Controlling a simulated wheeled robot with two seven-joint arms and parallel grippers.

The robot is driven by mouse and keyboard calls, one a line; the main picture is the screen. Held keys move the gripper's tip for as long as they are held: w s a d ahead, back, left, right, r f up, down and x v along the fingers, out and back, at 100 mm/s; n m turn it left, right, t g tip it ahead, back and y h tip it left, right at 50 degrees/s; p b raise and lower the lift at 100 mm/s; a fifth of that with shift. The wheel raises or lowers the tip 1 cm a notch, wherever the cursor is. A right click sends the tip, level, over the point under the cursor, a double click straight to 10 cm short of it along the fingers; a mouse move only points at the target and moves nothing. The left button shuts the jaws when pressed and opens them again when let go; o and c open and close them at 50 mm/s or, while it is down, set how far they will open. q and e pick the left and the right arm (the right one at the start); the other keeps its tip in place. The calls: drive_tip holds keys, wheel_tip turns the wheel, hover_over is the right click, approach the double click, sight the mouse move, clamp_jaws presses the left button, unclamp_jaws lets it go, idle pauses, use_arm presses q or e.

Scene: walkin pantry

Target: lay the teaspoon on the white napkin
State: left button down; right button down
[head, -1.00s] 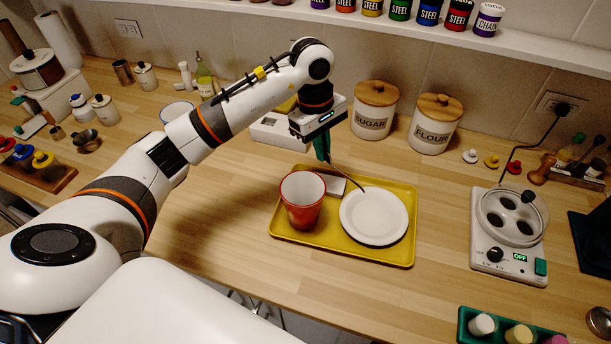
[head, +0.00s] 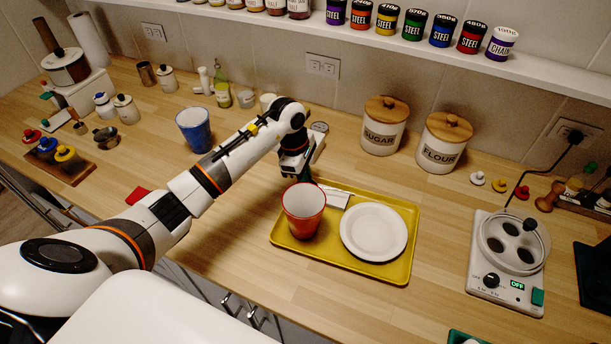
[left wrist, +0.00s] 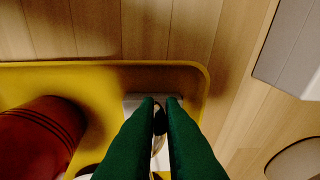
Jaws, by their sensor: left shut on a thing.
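The white napkin (head: 335,198) lies on the yellow tray (head: 398,272), between the red cup (head: 303,212) and the white plate (head: 373,232). My left gripper (left wrist: 160,100) has its green fingers close together over the napkin's pale edge (left wrist: 132,102) in the left wrist view. It is shut on the teaspoon (left wrist: 158,120), whose dark, narrow part shows between the fingers. In the head view the fingertips are hidden behind the red cup, and I cannot make out the teaspoon clearly. Whether it touches the napkin I cannot tell. My right gripper is out of view.
The red cup (left wrist: 38,135) stands close left of the fingers in the left wrist view. A grey box (left wrist: 295,45) is beyond the tray. Sugar (head: 384,126) and flour (head: 442,143) canisters stand behind. A hot plate (head: 508,262) is right; counter between is clear.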

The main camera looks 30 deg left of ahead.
use_arm(q)
drive_tip(key=shift+f, duration=0.45)
